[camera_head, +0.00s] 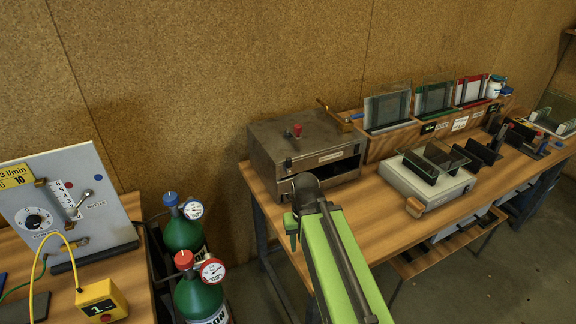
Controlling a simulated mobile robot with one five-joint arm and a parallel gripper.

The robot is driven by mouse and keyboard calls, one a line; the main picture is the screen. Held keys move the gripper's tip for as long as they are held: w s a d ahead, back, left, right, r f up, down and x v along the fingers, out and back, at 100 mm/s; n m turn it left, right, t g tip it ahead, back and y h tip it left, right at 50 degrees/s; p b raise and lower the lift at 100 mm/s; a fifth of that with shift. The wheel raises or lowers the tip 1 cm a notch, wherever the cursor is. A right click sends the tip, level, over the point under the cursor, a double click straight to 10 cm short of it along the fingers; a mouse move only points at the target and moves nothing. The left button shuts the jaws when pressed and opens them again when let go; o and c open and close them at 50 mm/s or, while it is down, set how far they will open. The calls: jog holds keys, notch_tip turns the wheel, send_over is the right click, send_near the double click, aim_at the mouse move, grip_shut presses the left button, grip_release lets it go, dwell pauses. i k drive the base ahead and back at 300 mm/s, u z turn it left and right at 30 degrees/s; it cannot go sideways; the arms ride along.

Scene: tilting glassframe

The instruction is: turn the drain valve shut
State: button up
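No part is labelled as the drain valve that I can read. A brass fitting with a lever (338,115) stands at the back right of the dark metal box (270,150), on the right bench. A small brass-coloured fitting with a grey handle (74,243) sits low on the grey gauge panel (60,200) at the left. I cannot tell which of them is the drain valve. My green arm reaches up from the bottom, and my gripper (293,225) is in front of the box, apart from both fittings as far as shows. Its fingers are too small and dark to read.
Two green gas cylinders (203,297) with gauges stand between the benches. A yellow box (101,300) with a cable lies on the left bench. Glass panes in a wooden rack (388,143), a white device (424,187) and clamps fill the right bench (345,193).

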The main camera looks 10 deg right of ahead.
aim_at(289, 161)
jog(key=u, duration=0.35)
jog(key=k, duration=1.25)
jog(key=u, duration=0.8)
jog(key=i, duration=0.75)
jog(key=u, duration=0.55)
